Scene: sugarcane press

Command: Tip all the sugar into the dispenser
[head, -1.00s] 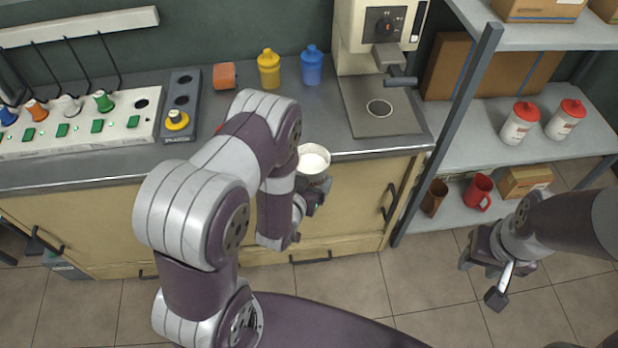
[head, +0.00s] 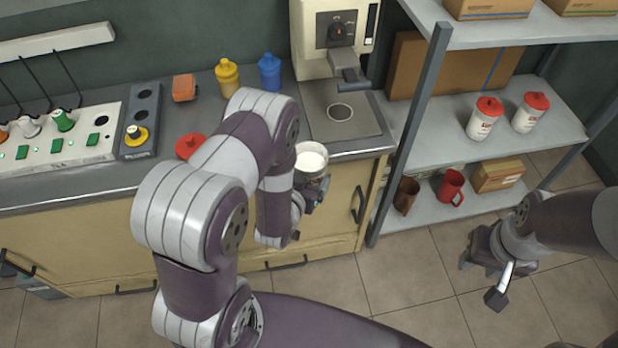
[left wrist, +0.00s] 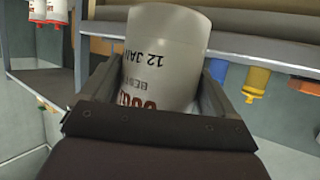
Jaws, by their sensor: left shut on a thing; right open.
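My left gripper (head: 314,192) is shut on an open white container (head: 311,173) with white contents up near its rim. It holds the container about upright in front of the counter's front edge, below the machine. The left wrist view shows the container (left wrist: 160,60) close up between the fingers, with printed lettering, and the scene upside down. My left arm hides part of the counter. My right gripper (head: 482,279) is open and empty above the floor at the right. I cannot tell which thing is the dispenser; a beige machine (head: 320,50) stands on the counter.
A red round lid-like thing (head: 189,145), an orange block (head: 184,87), a yellow bottle (head: 228,77) and a blue bottle (head: 269,72) are on the counter. A shelf rack (head: 440,140) at the right holds two red-lidded containers (head: 485,117), mugs and boxes. Its grey post stands near the counter's end.

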